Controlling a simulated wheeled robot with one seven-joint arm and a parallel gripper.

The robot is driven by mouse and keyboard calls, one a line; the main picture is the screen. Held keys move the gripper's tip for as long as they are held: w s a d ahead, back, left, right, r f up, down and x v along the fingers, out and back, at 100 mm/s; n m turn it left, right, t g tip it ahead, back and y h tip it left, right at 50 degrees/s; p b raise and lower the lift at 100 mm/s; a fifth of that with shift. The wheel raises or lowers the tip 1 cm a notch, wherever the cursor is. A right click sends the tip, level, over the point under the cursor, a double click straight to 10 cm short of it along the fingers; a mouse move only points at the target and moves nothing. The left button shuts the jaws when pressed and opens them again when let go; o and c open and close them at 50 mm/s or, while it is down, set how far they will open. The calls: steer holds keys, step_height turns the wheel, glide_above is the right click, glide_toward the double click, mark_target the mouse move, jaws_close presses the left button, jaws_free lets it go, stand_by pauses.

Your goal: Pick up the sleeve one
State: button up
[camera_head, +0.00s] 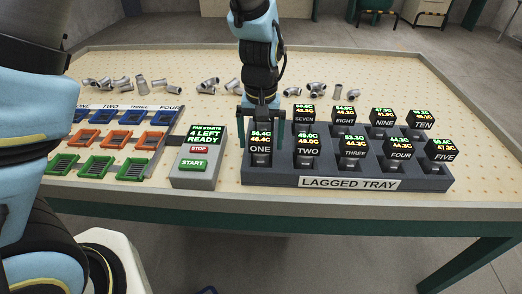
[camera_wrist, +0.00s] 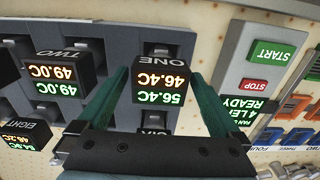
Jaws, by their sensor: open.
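Sleeve one (camera_head: 260,151) is a black block marked ONE, standing in the front left slot of the lagged tray (camera_head: 420,184). Its lit display reads 56.4C and 46.4C. It also shows in the wrist view (camera_wrist: 163,82), upside down. My gripper (camera_head: 262,140) is open above the tray's left end, with its green fingers pointing down on either side of sleeve one. In the wrist view my gripper (camera_wrist: 160,84) has one finger to each side of the block. I cannot tell whether either finger touches it. The slot's lower part is hidden.
Sleeve two (camera_head: 307,150) stands close to the right, with several more numbered sleeves beyond. A control box (camera_head: 199,155) with START and STOP buttons stands just left of the tray. Blue, orange and green bins (camera_head: 63,163) lie farther left. Metal pipe castings (camera_head: 208,86) lie behind.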

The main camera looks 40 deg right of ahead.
steer(key=shift+c, duration=0.4)
jaws_close()
